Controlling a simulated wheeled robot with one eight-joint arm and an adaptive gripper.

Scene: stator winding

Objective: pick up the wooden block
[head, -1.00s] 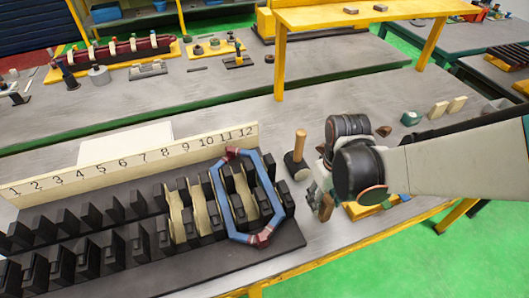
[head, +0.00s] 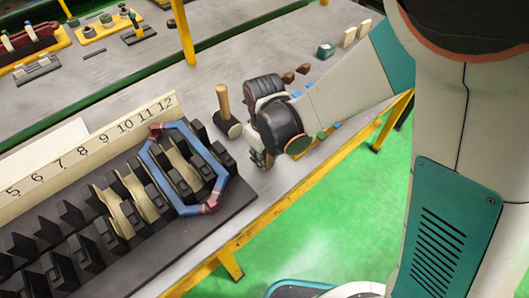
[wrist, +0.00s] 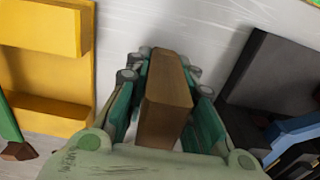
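The wooden block (wrist: 165,98) is brown and stands lengthwise between the two fingers of my gripper (wrist: 164,80) in the wrist view. The fingers close in on both its sides, and the far fingertips appear to touch it. In the head view, my gripper (head: 261,155) is just right of the wooden mallet, near the table's front edge. Only a small brown part of the block shows there, below the black wrist. My gripper hides the rest, and I cannot tell whether the block's lower end touches the table.
The mallet (head: 225,112) stands close to the left of my gripper. The black stator fixture (head: 125,245) with the blue coil (head: 151,168) lies at lower left, behind it a numbered strip (head: 95,145). A yellow stepped piece (wrist: 45,75) lies left in the wrist view. Small pieces lie beyond my wrist.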

